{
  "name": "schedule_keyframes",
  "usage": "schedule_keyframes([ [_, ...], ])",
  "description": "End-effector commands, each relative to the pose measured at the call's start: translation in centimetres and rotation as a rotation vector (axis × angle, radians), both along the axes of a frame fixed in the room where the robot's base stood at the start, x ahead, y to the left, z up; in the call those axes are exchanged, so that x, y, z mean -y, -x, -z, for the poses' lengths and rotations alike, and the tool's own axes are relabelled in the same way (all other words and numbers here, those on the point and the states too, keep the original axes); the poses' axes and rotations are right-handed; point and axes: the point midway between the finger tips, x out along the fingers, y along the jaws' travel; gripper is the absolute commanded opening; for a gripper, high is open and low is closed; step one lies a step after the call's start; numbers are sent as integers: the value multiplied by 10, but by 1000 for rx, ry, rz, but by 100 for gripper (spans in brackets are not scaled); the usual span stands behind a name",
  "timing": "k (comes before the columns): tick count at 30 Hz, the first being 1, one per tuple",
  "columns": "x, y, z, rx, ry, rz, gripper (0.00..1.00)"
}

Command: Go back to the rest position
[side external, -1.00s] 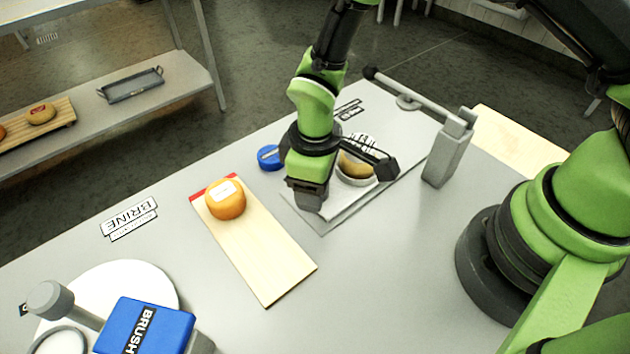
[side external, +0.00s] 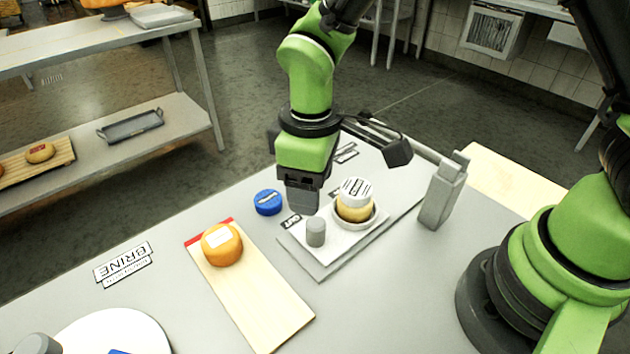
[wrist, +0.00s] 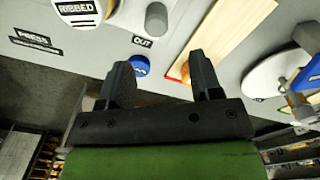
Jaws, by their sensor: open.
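My gripper (side external: 302,200) is raised above the table at the back edge of the press plate in the side view. In the wrist view my gripper (wrist: 165,75) shows two dark fingers spread apart with nothing between them. A yellow cheese wheel (side external: 354,209) sits in a round white dish on the plate, with a white labelled lid (side external: 356,190) on top. The lid marked RIBBED also shows in the wrist view (wrist: 78,10). An orange cheese wheel (side external: 222,245) with a white label lies on the wooden board (side external: 262,308).
A grey peg (side external: 316,232) stands on the press plate (side external: 318,268). A blue disc (side external: 268,202) lies behind it. The press post (side external: 442,195) rises at the right. A BRINE sign (side external: 124,263) lies at left. A shelf (side external: 180,118) stands behind; open air surrounds my gripper.

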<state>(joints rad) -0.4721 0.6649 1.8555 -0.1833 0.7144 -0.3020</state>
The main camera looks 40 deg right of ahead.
Motion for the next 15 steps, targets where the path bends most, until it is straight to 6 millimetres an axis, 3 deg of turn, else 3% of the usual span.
schedule_keyframes([
  [4, 9, -1, -23, 35, -27, 63, 59],
  [8, 29, 5, -68, 102, -83, 195, 59],
  [15, 74, 42, -142, 244, -213, 483, 59],
])
